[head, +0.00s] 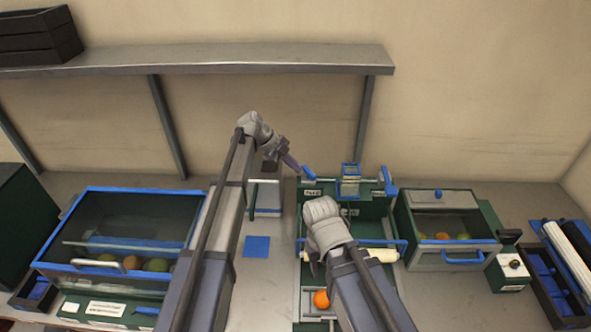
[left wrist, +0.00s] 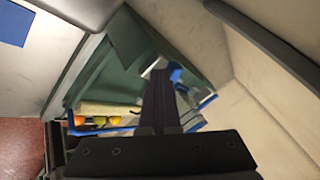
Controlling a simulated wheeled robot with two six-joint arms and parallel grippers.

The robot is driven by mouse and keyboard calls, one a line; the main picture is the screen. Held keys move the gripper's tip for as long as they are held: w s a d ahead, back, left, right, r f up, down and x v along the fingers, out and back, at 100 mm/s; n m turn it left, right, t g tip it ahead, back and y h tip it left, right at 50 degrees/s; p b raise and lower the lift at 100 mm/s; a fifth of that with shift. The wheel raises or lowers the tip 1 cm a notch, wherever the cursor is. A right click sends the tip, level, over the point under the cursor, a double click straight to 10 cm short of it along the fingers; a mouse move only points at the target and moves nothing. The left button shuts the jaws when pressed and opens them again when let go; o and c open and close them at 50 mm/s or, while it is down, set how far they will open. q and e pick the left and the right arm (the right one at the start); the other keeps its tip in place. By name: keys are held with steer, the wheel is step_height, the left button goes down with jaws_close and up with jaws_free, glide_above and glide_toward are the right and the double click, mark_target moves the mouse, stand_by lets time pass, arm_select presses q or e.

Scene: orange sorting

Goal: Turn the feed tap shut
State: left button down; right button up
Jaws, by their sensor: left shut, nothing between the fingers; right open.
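A blue lever handle (head: 309,173) sits at the back left corner of the green sorting unit (head: 372,214), above a small white label; I take it for the feed tap, but the label is too small to read. My left gripper (head: 296,167) is shut and empty, its tips right beside this handle; I cannot tell whether they touch. In the left wrist view, the shut fingers (left wrist: 160,90) point at a blue part (left wrist: 177,76) close to the tips. A similar blue lever (head: 388,180) stands at the back right corner. My right gripper (head: 314,264) is open over the unit, its fingers mostly hidden.
A lidded blue-rimmed bin (head: 130,190) with fruit stands left. A green box (head: 425,258) with fruit and a blue handle stands right. An orange (head: 321,299) lies at the unit's front. A shelf (head: 220,58) hangs behind. A blue square (head: 256,246) lies on the table.

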arm_select(q)
steer(key=shift+w+d+m+g, duration=0.2)
steer(key=shift+w+m, duration=0.15)
steer(key=shift+w, duration=0.15)
steer(key=shift+w+d+m+g, duration=0.15)
steer(key=shift+w+m+g, duration=0.05)
steer(key=shift+w+m, duration=0.2)
steer(key=shift+w+d, duration=0.3)
steer(key=shift+w, duration=0.1)
arm_select(e)
steer(key=shift+a, duration=0.1)
